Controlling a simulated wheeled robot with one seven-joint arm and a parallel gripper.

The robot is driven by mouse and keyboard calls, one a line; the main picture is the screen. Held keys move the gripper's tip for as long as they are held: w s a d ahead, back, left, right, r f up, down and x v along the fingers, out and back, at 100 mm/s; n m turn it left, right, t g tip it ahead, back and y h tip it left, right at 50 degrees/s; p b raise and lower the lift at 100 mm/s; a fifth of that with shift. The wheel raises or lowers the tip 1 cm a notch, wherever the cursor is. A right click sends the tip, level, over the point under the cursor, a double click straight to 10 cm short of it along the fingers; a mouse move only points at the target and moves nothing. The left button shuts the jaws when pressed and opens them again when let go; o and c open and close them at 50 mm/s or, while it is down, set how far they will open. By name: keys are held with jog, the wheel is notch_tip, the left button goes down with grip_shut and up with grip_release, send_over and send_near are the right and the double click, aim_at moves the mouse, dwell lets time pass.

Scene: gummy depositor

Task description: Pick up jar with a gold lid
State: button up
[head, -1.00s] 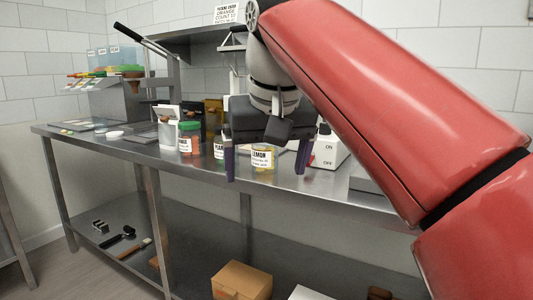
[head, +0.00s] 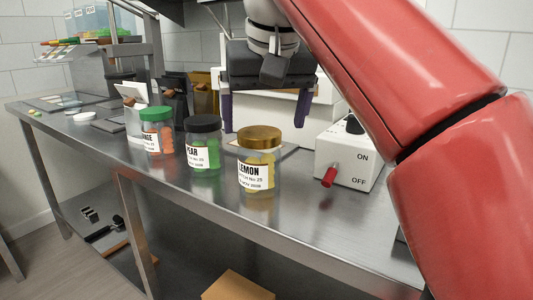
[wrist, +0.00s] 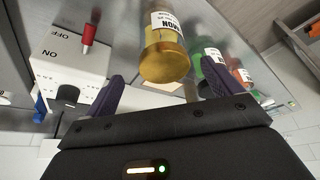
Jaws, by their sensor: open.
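The jar with a gold lid (head: 258,163) stands upright near the table's front edge in the head view. It is clear glass with yellow contents and a LEMON label. My gripper (head: 264,115) is open and empty, above and behind the jar in this view, with its purple fingers spread. In the wrist view the gold-lidded jar (wrist: 163,48) shows beyond the space between my fingers (wrist: 162,88), its lid toward the camera. I see no contact between fingers and jar.
A green PEAR jar with a dark lid (head: 203,143) and an ORANGE jar with a green lid (head: 157,131) stand left of the lemon jar. A white ON/OFF box with a red switch (head: 345,155) stands on its right. The steel table (head: 215,220) is bare in front.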

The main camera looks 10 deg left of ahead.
aim_at(260, 163)
jog(key=shift+w+a+f, duration=0.1)
jog(key=shift+w+f, duration=0.2)
jog(key=shift+f, duration=0.25)
jog(key=shift+a+b+x, duration=0.15)
jog(key=shift+b+x, duration=0.4)
jog(key=shift+x, duration=1.05)
jog(key=shift+a+b+x, duration=0.1)
jog(key=shift+b+x, duration=0.45)
jog(key=shift+x, duration=1.05)
jog(key=shift+s, duration=0.15)
jog(key=c, duration=1.1)
jog(key=shift+r, duration=0.1)
